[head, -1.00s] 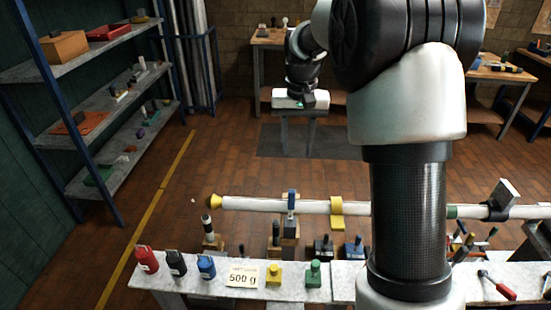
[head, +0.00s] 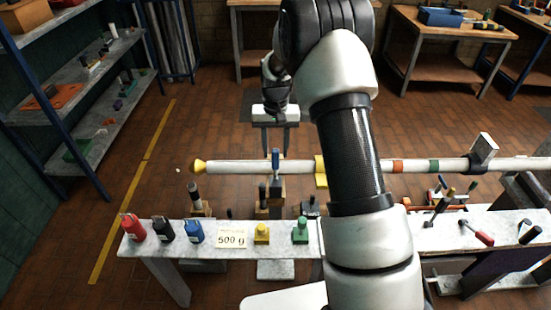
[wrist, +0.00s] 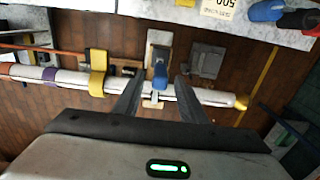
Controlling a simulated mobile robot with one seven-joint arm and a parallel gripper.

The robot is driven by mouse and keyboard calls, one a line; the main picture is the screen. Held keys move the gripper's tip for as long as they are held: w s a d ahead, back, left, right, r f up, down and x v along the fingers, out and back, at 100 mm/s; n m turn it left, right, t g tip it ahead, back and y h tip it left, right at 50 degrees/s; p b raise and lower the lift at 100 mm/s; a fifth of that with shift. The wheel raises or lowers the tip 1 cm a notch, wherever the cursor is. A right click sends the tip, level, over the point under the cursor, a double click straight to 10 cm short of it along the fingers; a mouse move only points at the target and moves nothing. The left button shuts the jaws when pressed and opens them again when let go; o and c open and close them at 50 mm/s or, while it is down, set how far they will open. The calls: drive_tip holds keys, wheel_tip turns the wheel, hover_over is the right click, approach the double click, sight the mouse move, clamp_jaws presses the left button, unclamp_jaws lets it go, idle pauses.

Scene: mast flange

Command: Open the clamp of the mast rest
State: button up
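The white mast (head: 237,167) lies level across the head view, with a yellow cap at its left end. The mast rest's clamp shows as an upright blue lever (head: 276,163) at the mast, over a wooden block. In the wrist view the blue lever (wrist: 160,70) stands near the middle, and the mast (wrist: 212,97) crosses behind the fingers. My gripper (wrist: 160,84) is open and empty, its fingertips to either side of the lever in the picture. A gap shows on both sides; the remaining depth cannot be told.
A yellow band (head: 320,172) wraps the mast right of the lever. Shelves stand at left; open floor lies beyond the mast.

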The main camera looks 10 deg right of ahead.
sight(276, 157)
drive_tip(key=shift+f, duration=2)
clamp_jaws()
